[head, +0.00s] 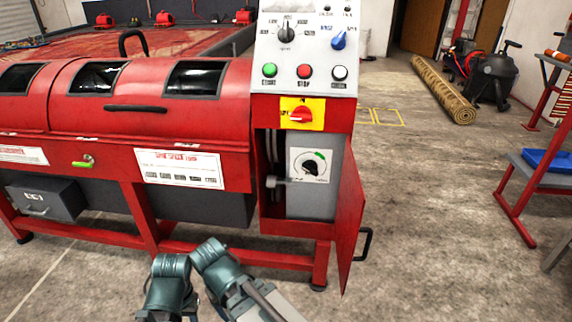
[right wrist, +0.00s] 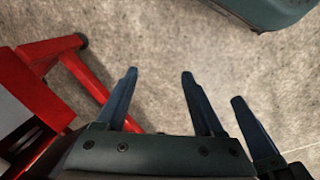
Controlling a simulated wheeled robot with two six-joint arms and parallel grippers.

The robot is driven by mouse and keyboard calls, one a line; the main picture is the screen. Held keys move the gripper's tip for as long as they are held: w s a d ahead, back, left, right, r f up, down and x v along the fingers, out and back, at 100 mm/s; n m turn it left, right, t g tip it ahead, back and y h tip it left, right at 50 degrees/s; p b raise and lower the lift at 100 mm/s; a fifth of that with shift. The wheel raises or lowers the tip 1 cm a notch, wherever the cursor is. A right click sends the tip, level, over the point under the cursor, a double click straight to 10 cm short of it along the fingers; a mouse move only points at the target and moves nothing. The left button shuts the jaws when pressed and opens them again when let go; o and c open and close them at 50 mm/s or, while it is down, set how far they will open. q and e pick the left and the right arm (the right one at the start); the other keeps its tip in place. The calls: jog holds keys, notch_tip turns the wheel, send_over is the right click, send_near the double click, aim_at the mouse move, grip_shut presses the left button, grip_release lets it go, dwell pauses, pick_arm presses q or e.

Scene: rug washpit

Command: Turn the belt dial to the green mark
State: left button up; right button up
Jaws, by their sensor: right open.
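The belt dial (head: 310,167) is a round dark knob on a white plate, on a grey box inside the open lower cabinet of the red machine. A green mark (head: 321,154) shows at the plate's upper right. The knob's pointing direction is too small to tell. My right gripper (right wrist: 159,75) is open and empty over bare floor in the right wrist view. A third dark finger beside it looks like part of my left gripper (right wrist: 240,101); its jaw state is hidden. In the head view my arms are low in front, well short of the dial, with no fingertips visible.
The red cabinet door (head: 351,217) stands open at the right of the dial. A grey lever (head: 277,181) sticks out left of it. Above are a yellow-backed red switch (head: 302,114) and a control panel (head: 299,44). A red machine leg (right wrist: 88,77) is near my right gripper.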

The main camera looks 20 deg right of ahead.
jog(key=o, duration=0.4)
jog(key=w+d+f+n+t+h+b, duration=0.1)
jog(key=w+d+t+h+b, duration=0.1)
jog(key=w+d, duration=0.5)
jog(key=shift+d+t, duration=0.2)
jog(key=shift+t, duration=0.3)
pick_arm(q)
notch_tip(320, 180, down, 11)
jog(key=b, duration=0.8)
jog(key=shift+w+b, duration=0.15)
jog(key=shift+b, duration=0.15)
pick_arm(e)
jog(key=w+d+r+n+t+h, duration=0.2)
jog(key=w+d+r+n+t, duration=0.2)
jog(key=d+n, duration=0.2)
jog(key=w+d+r+n+t+h, duration=0.1)
jog(key=w+d+r+n+t, duration=0.3)
jog(key=d, duration=0.5)
jog(key=w+d+r+n+t+h, duration=0.2)
jog(key=w+d+r+n+t, duration=0.2)
jog(key=d+n, duration=0.4)
jog(key=shift+w+d+n+h, duration=0.3)
jog(key=shift+w, duration=0.3)
